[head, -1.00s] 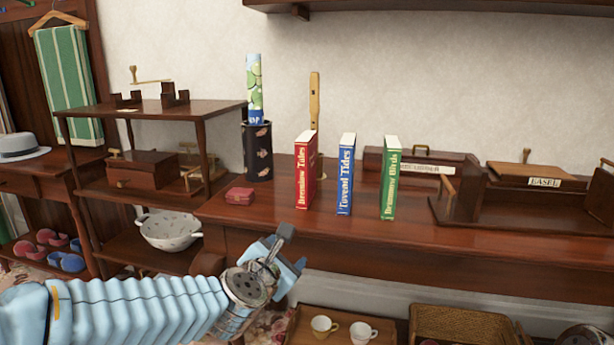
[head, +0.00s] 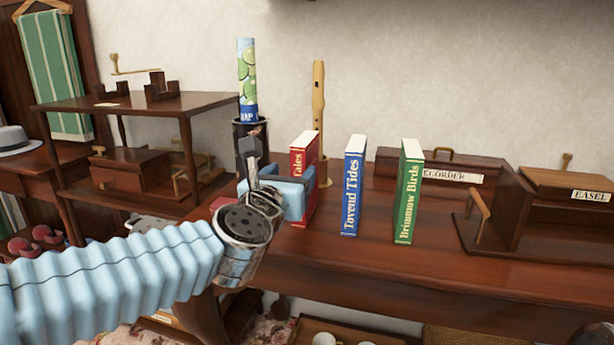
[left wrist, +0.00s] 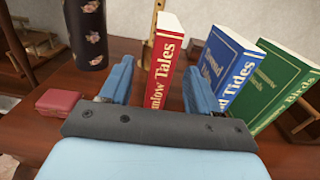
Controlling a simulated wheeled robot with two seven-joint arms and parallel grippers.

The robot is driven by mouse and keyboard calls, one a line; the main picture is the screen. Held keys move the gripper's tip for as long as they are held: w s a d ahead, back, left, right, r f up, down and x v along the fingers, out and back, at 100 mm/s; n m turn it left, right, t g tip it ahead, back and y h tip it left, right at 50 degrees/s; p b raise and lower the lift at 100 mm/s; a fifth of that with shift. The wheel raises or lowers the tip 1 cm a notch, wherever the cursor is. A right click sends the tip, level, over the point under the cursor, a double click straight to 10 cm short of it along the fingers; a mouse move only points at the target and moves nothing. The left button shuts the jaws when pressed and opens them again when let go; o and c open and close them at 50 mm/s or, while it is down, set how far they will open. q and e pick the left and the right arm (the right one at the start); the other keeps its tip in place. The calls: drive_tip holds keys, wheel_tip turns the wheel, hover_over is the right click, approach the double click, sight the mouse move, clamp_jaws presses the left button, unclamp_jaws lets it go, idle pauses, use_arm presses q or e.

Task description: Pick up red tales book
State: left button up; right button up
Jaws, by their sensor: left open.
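The red tales book (head: 303,165) stands upright on the wooden table. In the head view its lower front is partly hidden by my left gripper (head: 272,176). In the left wrist view the red book (left wrist: 166,58) stands with its spine facing me, showing between the two blue fingers of my left gripper (left wrist: 159,84). The fingers are open, one on each side of the spine in that view, with visible gaps. I cannot tell how deep the book is between them. My right gripper is not in view.
A blue book (head: 353,185) and a green book (head: 408,190) stand to the right. A dark holder (left wrist: 86,35) and small red box (left wrist: 68,101) are to the left. A recorder (head: 318,105) stands behind. Wooden boxes (head: 545,205) occupy the table's right.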

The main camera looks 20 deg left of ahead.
sight(296, 169)
use_arm(q)
drive_tip(key=w, duration=0.3)
drive_tip(key=shift+w, duration=0.35)
drive_tip(key=w+p, duration=0.1)
drive_tip(key=w, duration=0.1)
drive_tip(key=w+p, duration=0.1)
drive_tip(key=w, duration=0.1)
drive_tip(key=shift+w+d+r, duration=0.15)
drive_tip(key=shift+w, duration=0.5)
drive_tip(key=shift+c, duration=0.2)
clamp_jaws()
